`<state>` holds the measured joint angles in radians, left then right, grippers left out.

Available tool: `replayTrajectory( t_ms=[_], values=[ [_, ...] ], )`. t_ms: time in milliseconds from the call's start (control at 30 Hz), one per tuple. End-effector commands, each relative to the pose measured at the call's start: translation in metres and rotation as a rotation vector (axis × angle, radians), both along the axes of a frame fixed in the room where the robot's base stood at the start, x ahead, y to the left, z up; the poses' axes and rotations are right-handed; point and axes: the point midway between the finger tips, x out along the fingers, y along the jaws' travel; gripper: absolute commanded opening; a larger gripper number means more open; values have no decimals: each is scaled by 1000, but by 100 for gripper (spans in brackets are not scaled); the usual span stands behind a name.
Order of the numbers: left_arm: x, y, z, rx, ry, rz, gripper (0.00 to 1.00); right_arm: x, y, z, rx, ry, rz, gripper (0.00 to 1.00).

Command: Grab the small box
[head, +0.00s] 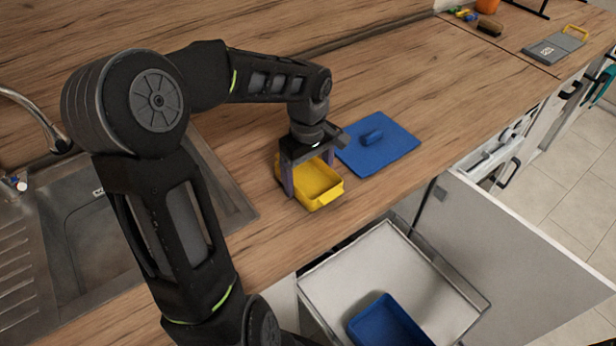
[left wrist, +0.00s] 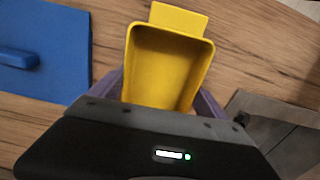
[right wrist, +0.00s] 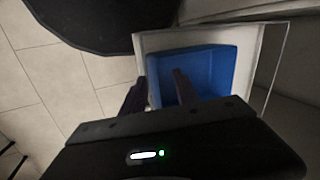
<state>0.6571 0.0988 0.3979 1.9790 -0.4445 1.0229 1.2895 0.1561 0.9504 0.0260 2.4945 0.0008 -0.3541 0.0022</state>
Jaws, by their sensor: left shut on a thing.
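The small yellow box (head: 327,194) is an open-topped tray with a tab at one end, on the wooden countertop. It also fills the middle of the left wrist view (left wrist: 168,70). My left gripper (head: 309,174) comes down over it, with a purple-grey finger on each side, shut on the box. The inside of the box looks empty. My right gripper (right wrist: 160,88) shows only in the right wrist view, with its two fingers apart and nothing seen between them but the blue box behind.
A blue lid (head: 378,150) with a handle lies beside the yellow box. A blue box (head: 388,322) sits in the open drawer (head: 335,283) below the counter edge. A sink (head: 85,235) is at the left. Tools and an orange cup (head: 488,5) stand far right.

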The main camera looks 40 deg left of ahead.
Motion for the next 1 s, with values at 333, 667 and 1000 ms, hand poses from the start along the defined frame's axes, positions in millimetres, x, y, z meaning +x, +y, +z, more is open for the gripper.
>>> replayTrajectory(
  t_ms=[333, 667, 1000],
  values=[
    [1, 0, 35, 3, -6, 0, 45, 0, 0, -4, 1, -1, 1, 36],
    [1, 0, 93, 0, -3, 0, 45, 1, 0, -8, 3, -3, 1, 36],
    [0, 0, 100, 0, 0, 0, 45, 1, 0, -8, 2, -4, 1, 36]
  ],
)
